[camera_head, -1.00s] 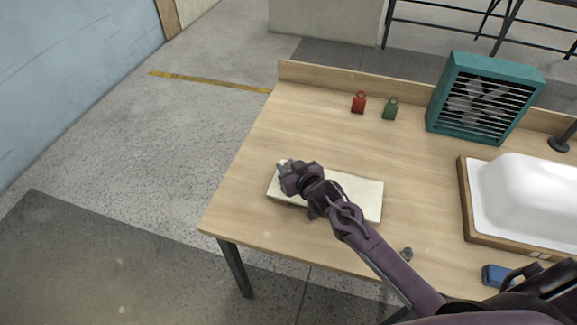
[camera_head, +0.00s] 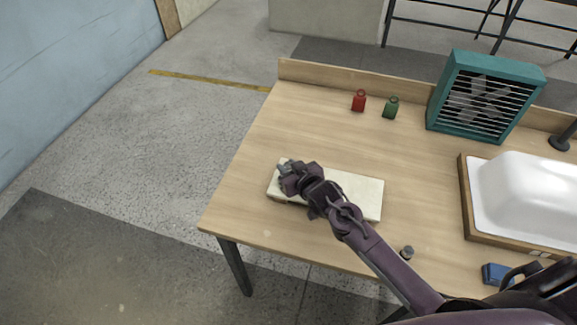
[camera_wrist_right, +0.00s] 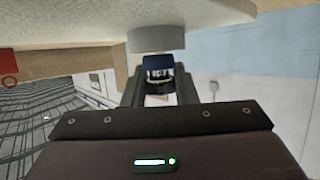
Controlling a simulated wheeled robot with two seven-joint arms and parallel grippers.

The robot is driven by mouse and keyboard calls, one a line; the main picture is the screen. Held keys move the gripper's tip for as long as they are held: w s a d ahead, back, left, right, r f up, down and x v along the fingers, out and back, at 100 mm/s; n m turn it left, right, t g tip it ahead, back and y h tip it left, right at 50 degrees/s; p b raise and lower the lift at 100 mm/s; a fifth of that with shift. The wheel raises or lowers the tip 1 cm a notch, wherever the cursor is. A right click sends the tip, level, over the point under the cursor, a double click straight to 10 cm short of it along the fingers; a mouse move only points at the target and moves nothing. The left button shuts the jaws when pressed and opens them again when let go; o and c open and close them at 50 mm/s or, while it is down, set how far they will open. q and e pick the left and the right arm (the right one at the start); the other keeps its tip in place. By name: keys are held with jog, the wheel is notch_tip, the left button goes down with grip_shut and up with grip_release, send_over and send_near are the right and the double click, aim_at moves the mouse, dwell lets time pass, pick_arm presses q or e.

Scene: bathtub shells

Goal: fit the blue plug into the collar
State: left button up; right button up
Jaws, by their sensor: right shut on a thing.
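The blue plug (camera_wrist_right: 158,62) is between the fingers of my right gripper (camera_wrist_right: 158,80) in the right wrist view. The gripper is shut on it. The pale grey round collar (camera_wrist_right: 158,39) sits directly beyond the plug, lined up with it and against a cream block (camera_wrist_right: 200,12). The plug's far end meets the collar's edge in the picture; I cannot tell whether it is touching or inside. In the head view my right gripper (camera_head: 285,167) is at the left end of the cream block (camera_head: 355,193), and hides the plug.
A white tub shell (camera_head: 530,195) in a wooden frame and a teal fan box (camera_head: 485,95) stand at right. Red (camera_head: 359,101) and green (camera_head: 390,107) bottle-like things stand behind. A small grey part (camera_head: 407,252) and a blue thing (camera_head: 494,273) lie near the front edge.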

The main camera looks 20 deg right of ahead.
jog(key=shift+f+b, duration=0.35)
jog(key=shift+f, duration=0.3)
jog(key=shift+r, duration=0.1)
jog(key=shift+r+p, duration=0.7)
jog(key=shift+p, duration=0.15)
jog(key=shift+p, duration=0.5)
dwell(1.1)
jog(key=shift+f+b, duration=0.5)
jog(key=shift+f, duration=0.25)
jog(key=o, duration=1)
jog(key=shift+o, duration=0.2)
